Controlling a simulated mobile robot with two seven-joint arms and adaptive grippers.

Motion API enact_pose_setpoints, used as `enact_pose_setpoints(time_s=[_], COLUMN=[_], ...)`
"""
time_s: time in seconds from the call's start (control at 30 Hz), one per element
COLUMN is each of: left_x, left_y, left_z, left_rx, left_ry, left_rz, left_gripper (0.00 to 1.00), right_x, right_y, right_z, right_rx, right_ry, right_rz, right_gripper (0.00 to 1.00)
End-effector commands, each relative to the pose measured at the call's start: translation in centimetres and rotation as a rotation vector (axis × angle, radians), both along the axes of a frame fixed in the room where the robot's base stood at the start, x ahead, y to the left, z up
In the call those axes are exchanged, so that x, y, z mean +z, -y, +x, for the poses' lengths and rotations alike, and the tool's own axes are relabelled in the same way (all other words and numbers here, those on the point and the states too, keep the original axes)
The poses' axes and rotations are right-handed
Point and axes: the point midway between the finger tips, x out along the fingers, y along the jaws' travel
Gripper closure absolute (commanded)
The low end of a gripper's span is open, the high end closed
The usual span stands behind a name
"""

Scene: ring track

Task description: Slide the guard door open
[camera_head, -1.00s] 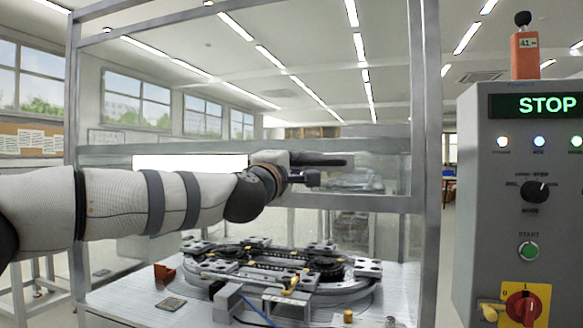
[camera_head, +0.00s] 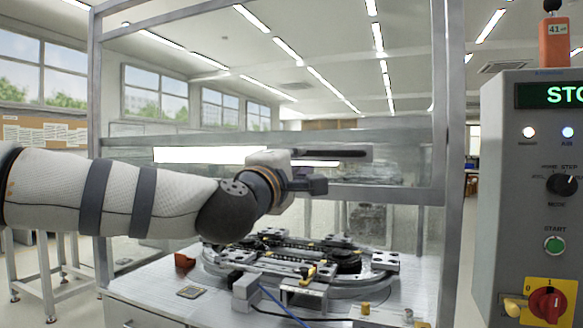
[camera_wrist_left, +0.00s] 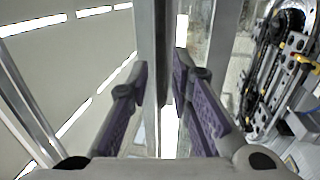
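The guard door is a clear panel in a grey metal frame on the front of the enclosure; its lower rail (camera_head: 400,192) shows right of my left gripper. My left gripper (camera_head: 345,168) is in front of it at rail height, with its two fingers one above the other and pointing right. In the left wrist view my left gripper (camera_wrist_left: 165,95) is open, with purple pads on both sides of a grey metal bar (camera_wrist_left: 150,50). Gaps show beside the bar, and I cannot tell whether either pad touches it. My right gripper is not in view.
The ring track (camera_head: 300,268) stands on the table (camera_head: 150,285) behind and below my arm. A control box (camera_head: 530,200) with a STOP display and a red rotary switch (camera_head: 548,303) stands at the right. The enclosure's right post (camera_head: 455,150) is between them.

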Motion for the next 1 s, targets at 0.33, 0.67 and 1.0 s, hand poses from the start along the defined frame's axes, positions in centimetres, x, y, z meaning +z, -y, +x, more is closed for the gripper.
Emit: enact_pose_setpoints(time_s=[0.33,0.67,1.0], left_x=[-0.7,-4.9,-36.6], left_y=[-1.1,-0.4,0.0], left_z=[-3.5,-3.1,-10.0], left_rx=[0.0,-0.012,-0.199], left_ry=[0.0,-0.054,-0.479], left_rz=[-0.001,0.067,0.61], left_gripper=[0.8,0.8,0.8], right_x=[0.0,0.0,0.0], right_y=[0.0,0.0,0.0], right_z=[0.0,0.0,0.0], right_rx=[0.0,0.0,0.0], right_ry=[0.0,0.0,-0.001], right_rz=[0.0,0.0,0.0], right_gripper=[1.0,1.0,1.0])
